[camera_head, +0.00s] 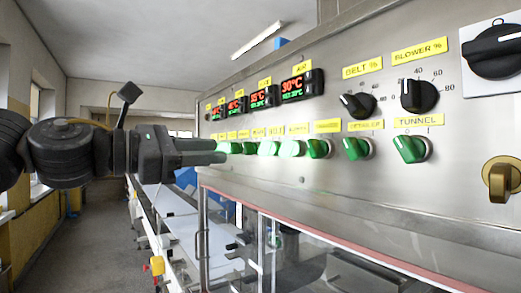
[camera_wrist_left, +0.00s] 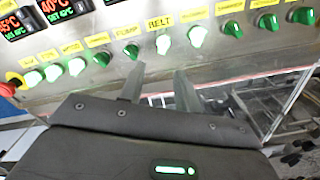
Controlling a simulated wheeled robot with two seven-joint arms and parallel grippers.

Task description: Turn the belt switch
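The belt switch (camera_wrist_left: 163,44) is a small lit, pale green-white knob under a yellow BELT label (camera_wrist_left: 158,22) on the steel panel. In the head view it appears to be the small glowing knob (camera_head: 268,148) in the lower row. My left gripper (camera_head: 224,151) comes in from the left in front of the panel. In the wrist view the left gripper's two fingers (camera_wrist_left: 158,68) are apart with nothing between them. Their tips appear just below the belt switch in that picture, not around it. My right gripper is in neither view.
Other rotary knobs flank the switch, including a lit one (camera_wrist_left: 197,36) to its right and the green tunnel knob (camera_head: 412,148). Red-and-green displays (camera_head: 297,86) and black dials (camera_head: 419,95) sit above. A red button (camera_wrist_left: 8,88) is at the wrist view's left edge.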

